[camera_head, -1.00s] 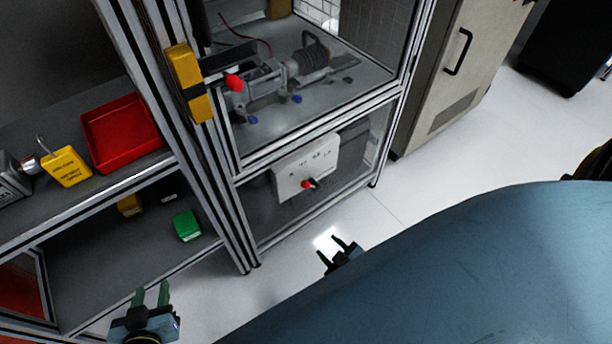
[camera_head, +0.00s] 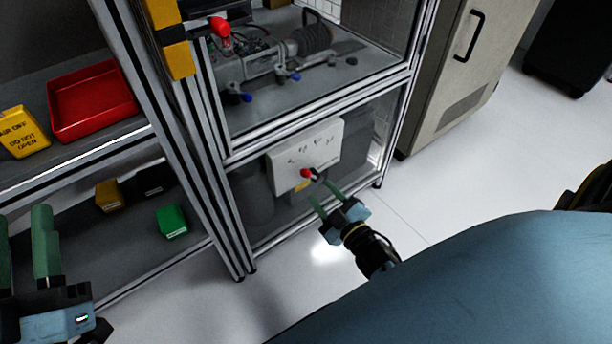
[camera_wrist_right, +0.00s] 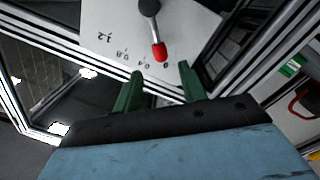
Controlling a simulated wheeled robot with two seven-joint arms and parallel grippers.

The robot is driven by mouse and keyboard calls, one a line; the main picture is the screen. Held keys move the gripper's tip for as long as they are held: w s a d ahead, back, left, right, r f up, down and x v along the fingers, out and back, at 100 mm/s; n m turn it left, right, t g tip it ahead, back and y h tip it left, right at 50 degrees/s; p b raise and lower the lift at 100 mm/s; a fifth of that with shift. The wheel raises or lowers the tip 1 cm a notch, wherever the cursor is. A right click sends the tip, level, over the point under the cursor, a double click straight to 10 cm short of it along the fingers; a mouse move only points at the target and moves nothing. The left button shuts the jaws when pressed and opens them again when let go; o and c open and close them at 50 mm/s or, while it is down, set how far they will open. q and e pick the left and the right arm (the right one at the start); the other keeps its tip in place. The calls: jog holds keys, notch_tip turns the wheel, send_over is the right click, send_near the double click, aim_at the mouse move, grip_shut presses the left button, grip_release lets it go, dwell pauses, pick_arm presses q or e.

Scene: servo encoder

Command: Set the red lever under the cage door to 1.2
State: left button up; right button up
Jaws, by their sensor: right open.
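The red-tipped lever (camera_head: 306,173) sits on a white panel (camera_head: 328,137) in the lower bay of the frame, below the cage door. In the right wrist view the red lever tip (camera_wrist_right: 159,51) lies close to the 0 mark; the 1.2 mark (camera_wrist_right: 103,37) is to its left. My right gripper (camera_head: 319,188) is open just in front of the panel. In the right wrist view its fingers (camera_wrist_right: 160,70) appear on either side of the red tip, slightly short of it; contact cannot be told. My left gripper (camera_head: 25,235) is open and empty at lower left.
A second red knob (camera_head: 220,27) stands in the upper cage, near a yellow latch block (camera_head: 176,45). A red tray (camera_head: 92,98) and a yellow lock tag (camera_head: 20,133) lie on the left shelf. A green box (camera_head: 172,221) is below.

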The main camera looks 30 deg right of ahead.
aim_at(308, 177)
jog(key=w+b, duration=0.2)
jog(key=w, duration=0.5)
jog(key=shift+w+f, duration=0.1)
jog(key=shift+w, duration=0.1)
pick_arm(q)
jog(key=shift+s+a+r+t+h+b, duration=0.15)
jog(key=shift+s+r+t+h, duration=0.1)
jog(key=shift+s+r+t, duration=0.4)
jog(key=shift+s+a+r+t+h+b, duration=0.1)
jog(key=shift+s+r+t+h, duration=0.25)
jog(key=shift+t, duration=0.55)
jog(key=shift+s+a+r+t+h+b, duration=0.15)
jog(key=shift+s+r+t, duration=0.2)
jog(key=shift+s+t, duration=0.35)
pick_arm(e)
jog(key=shift+w, duration=0.6)
pick_arm(q)
jog(key=shift+w, duration=0.1)
pick_arm(e)
jog(key=shift+c, duration=0.2)
grip_shut()
